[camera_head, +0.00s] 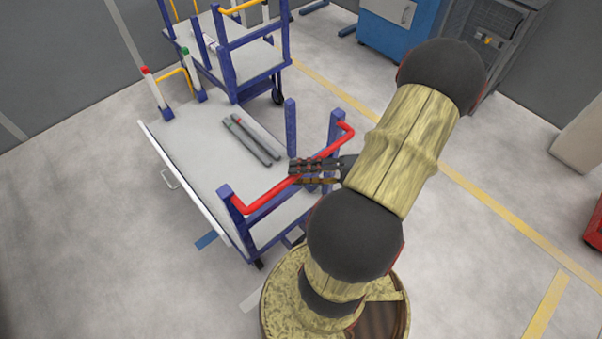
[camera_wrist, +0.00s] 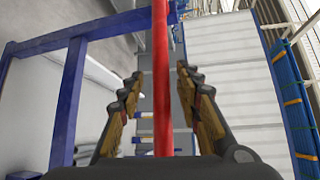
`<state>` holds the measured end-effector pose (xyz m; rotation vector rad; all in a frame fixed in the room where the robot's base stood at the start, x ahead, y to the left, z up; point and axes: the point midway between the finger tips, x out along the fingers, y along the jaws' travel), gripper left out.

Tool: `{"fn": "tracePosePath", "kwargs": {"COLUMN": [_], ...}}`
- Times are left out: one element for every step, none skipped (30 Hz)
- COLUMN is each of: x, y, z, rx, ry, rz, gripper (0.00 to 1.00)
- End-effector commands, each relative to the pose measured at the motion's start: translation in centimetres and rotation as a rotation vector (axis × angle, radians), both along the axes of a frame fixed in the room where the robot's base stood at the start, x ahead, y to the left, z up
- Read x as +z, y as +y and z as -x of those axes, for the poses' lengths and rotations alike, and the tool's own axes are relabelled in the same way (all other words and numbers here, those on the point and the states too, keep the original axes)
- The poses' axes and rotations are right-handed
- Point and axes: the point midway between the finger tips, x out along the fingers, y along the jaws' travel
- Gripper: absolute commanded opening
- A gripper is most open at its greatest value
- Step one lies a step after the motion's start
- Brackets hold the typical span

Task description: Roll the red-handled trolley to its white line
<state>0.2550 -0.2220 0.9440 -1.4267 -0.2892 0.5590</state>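The red-handled trolley (camera_head: 195,150) has a pale deck, blue posts and a red handle (camera_head: 262,200) at its near end. My gripper (camera_head: 300,172) is at the middle of that handle. In the wrist view the red bar (camera_wrist: 161,60) runs between the two fingers of my gripper (camera_wrist: 160,100), with gaps on both sides, so it is open around the bar. A short whitish strip (camera_head: 250,301), possibly the white line, lies on the floor beside my base, partly hidden by it.
Two grey pipes (camera_head: 248,140) lie on the deck. A second blue trolley with yellow handles (camera_head: 240,62) stands close behind. A blue floor strip (camera_head: 206,240) lies by the trolley's left side. A blue cabinet (camera_head: 395,28) is at the back. Floor to the right is open, with yellow lines (camera_head: 480,195).

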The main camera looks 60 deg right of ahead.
Motion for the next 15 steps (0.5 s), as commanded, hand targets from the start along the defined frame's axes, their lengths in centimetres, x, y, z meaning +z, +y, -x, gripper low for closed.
{"fn": "tracePosePath", "kwargs": {"x": [0.0,0.1,0.1,0.2,0.2,0.3,0.3,0.4,0.5,0.6,0.7,0.8,0.9,1.0,1.0], "y": [-0.1,-0.2,-0.4,-0.6,-0.8,-1.2,-1.5,-1.8,-2.2,-2.5,-2.9,-3.3,-3.7,-4.0,-4.3], "z": [0.1,0.3,0.5,0.8,1.1,1.7,2.1,2.6,3.3,3.9,4.4,5.1,5.7,6.2,6.8], "rx": [-0.001,-0.002,-0.002,-0.002,-0.003,-0.005,-0.004,-0.005,-0.006,-0.005,-0.006,-0.005,-0.005,-0.005,-0.005], "ry": [0.0,0.0,-0.001,0.0,-0.001,-0.001,0.0,0.0,-0.001,0.0,0.0,0.001,0.0,0.0,0.001], "rz": [0.0,0.001,0.001,0.001,0.002,0.003,0.003,0.002,0.001,0.001,0.001,0.001,0.001,0.001,0.002], "gripper": [0.34,0.34,0.34,0.34,0.34,0.34,0.34,0.34,0.34,0.34,0.34,0.34,0.34,0.34,0.34]}}
